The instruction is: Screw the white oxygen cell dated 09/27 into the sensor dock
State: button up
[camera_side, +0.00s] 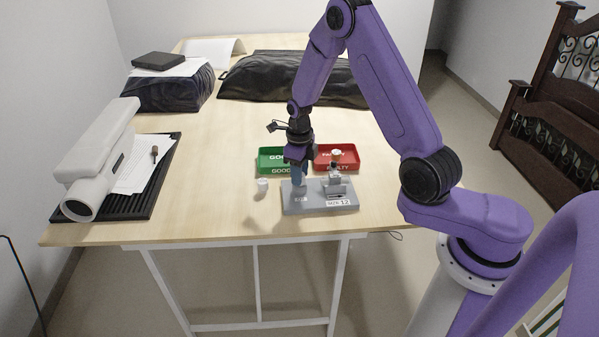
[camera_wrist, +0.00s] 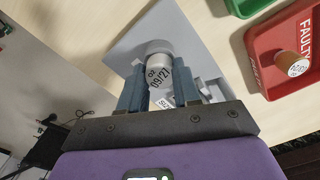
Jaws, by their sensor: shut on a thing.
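My gripper (camera_wrist: 161,92) is shut on the white oxygen cell (camera_wrist: 158,74), whose side reads O2 09/27 in the wrist view. The blue fingers lie on either side of it. In the side view my gripper (camera_side: 298,176) points down over the left part of the grey sensor dock (camera_side: 320,205). The far end of the cell meets a round grey collar on the dock (camera_wrist: 128,40); I cannot tell whether it is seated or threaded. The fingers hide the cell in the side view.
A green GOOD tray (camera_side: 268,165) and a red FAULTY tray (camera_side: 350,160) stand behind the dock. The red one holds a brown-sided cell (camera_wrist: 292,65). A loose white cell (camera_side: 262,186) stands left of the dock. A grey fitting (camera_side: 336,184) rises from the dock's right part.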

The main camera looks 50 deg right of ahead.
jog(key=o, duration=1.1)
jog(key=shift+o, duration=0.2)
jog(key=shift+r, duration=0.1)
jog(key=shift+r, duration=3.45)
jog(key=shift+a+r, duration=0.1)
jog(key=shift+a, duration=0.15)
jog(key=s+a+r+n, duration=0.7)
jog(key=s+a+n, duration=0.3)
jog(key=n, duration=1.1)
jog(key=s+r+n, duration=0.2)
jog(key=s+n, duration=0.8)
jog(key=n, duration=0.2)
jog(key=s+r+n, duration=0.1)
jog(key=s+n, duration=1)
jog(key=n, duration=0.1)
jog(key=shift+d+r, duration=0.4)
jog(key=shift+d, duration=0.05)
